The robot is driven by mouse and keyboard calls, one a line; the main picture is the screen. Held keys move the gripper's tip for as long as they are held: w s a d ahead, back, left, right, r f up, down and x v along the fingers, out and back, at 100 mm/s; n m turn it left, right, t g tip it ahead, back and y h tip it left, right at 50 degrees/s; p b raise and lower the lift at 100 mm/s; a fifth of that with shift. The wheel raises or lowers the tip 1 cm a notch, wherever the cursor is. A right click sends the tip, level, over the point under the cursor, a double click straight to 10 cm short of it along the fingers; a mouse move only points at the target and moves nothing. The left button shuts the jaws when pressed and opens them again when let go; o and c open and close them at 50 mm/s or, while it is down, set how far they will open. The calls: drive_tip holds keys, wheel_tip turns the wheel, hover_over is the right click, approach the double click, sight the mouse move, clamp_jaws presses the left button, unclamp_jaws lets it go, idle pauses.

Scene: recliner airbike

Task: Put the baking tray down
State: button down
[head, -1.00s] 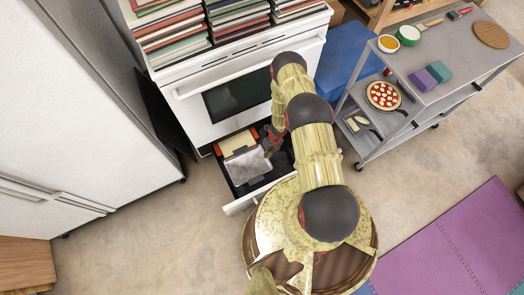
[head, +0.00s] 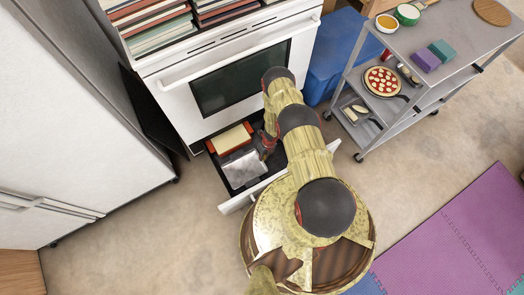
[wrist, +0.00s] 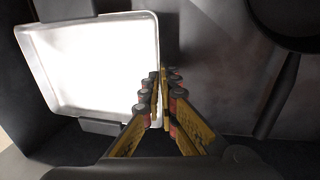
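The baking tray (head: 240,168) is a shallow silver rectangle at the open drawer (head: 232,203) under the white oven. In the wrist view the tray (wrist: 95,65) fills the left side, its inside bright and empty. My gripper (wrist: 161,88) is at the tray's right rim, with its two fingers close together and the rim between them. In the head view my gripper (head: 265,146) is at the tray's right side, partly hidden by my arm. I cannot tell whether the tray's underside touches the drawer floor.
An orange-rimmed pale dish (head: 231,140) lies behind the tray in the drawer. A dark pan (wrist: 288,60) is at the right in the wrist view. A grey cart (head: 400,90) stands at the right and a fridge (head: 70,110) at the left.

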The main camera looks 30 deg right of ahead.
drive_tip(key=b+x, duration=0.1)
drive_tip(key=x, duration=0.1)
drive_tip(key=b+x, duration=0.1)
drive_tip(key=shift+d+f, duration=0.3)
drive_tip(key=shift+f, duration=0.2)
drive_tip(key=shift+r, duration=0.15)
drive_tip(key=c, duration=2)
unclamp_jaws()
drive_tip(key=shift+c, duration=0.2)
drive_tip(key=p+v, duration=0.5)
drive_tip(key=v, duration=0.7)
